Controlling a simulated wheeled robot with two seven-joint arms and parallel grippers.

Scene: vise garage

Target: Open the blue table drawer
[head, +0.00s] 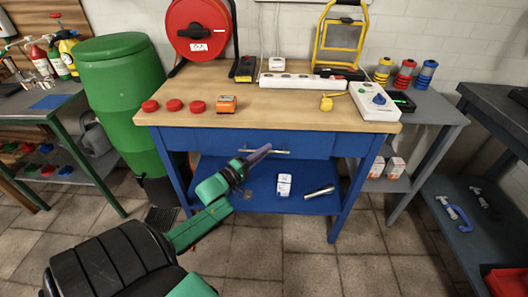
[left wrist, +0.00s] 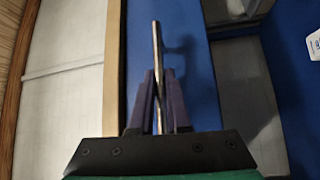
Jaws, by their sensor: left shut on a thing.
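The blue table drawer (head: 220,143) is in the front of the blue workbench, below the wooden top, and its front looks flush with the frame. Its silver bar handle (head: 278,152) sits mid-front; in the left wrist view the handle (left wrist: 156,38) stands out from the blue drawer front (left wrist: 190,50). My right gripper is not in view.
The workbench top (head: 270,112) bears red caps, an orange box and a power strip. The bench's lower shelf (head: 255,198) holds a small white box (head: 284,186) and a flashlight (head: 319,192). A green barrel (head: 122,100) stands left. The tiled floor in front is clear.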

